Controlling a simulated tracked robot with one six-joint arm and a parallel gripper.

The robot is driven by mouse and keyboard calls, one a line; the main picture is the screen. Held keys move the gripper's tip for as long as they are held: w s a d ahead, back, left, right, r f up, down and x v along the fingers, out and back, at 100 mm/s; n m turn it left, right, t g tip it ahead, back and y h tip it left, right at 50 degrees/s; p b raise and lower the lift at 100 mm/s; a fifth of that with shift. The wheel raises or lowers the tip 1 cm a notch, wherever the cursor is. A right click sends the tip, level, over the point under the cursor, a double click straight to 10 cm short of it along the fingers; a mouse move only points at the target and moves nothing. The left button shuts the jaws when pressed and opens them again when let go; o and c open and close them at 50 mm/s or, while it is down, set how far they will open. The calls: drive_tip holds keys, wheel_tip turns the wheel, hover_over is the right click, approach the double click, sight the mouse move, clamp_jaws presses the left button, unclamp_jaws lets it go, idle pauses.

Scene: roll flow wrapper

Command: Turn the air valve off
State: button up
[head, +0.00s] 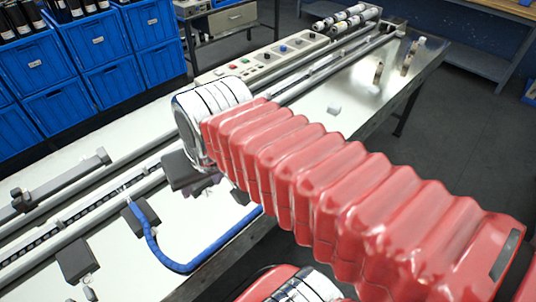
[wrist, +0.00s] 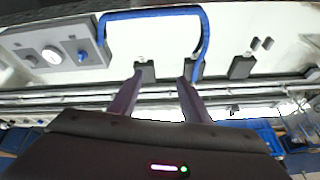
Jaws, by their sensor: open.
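In the wrist view a grey panel (wrist: 55,50) at the upper left carries a round white dial (wrist: 52,56) and a small blue knob (wrist: 82,57), which looks like the air valve. A blue hose (wrist: 150,14) runs from beside this panel to a dark block. The hose (head: 190,262) also shows in the head view, but my arm hides the panel there. My gripper (wrist: 160,82) is open and empty, its two fingers apart over the machine bed, to the right of the knob. In the head view its dark end (head: 190,175) is mostly hidden by my wrist.
The white machine bed (head: 120,262) has long rails and dark blocks (head: 76,258). A control strip (head: 262,62) with coloured knobs lies beyond my wrist. Blue crates (head: 104,40) are stacked at the upper left. Rolls (head: 345,18) sit at the far end.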

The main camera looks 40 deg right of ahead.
drive_tip(key=w+d+f+m+g+y, duration=0.1)
drive_tip(key=w+d+f+m, duration=0.1)
drive_tip(key=d+m, duration=0.5)
drive_tip(key=w+d+f+m+g+y, duration=0.1)
drive_tip(key=d+m, duration=0.6)
drive_tip(key=d, duration=0.7)
drive_tip(key=w+d+f+m+y, duration=0.2)
drive_tip(key=w+d+f+m, duration=0.1)
drive_tip(key=d+m, duration=0.4)
drive_tip(key=d, duration=0.3)
drive_tip(key=shift+d+m+g, duration=0.15)
drive_tip(key=shift+m+g, duration=0.15)
drive_tip(key=shift+g, duration=0.1)
drive_tip(key=shift+w, duration=0.1)
drive_tip(key=x, duration=1.3)
drive_tip(key=shift+f, duration=0.35)
drive_tip(key=shift+c, duration=0.2)
drive_tip(key=c, duration=1)
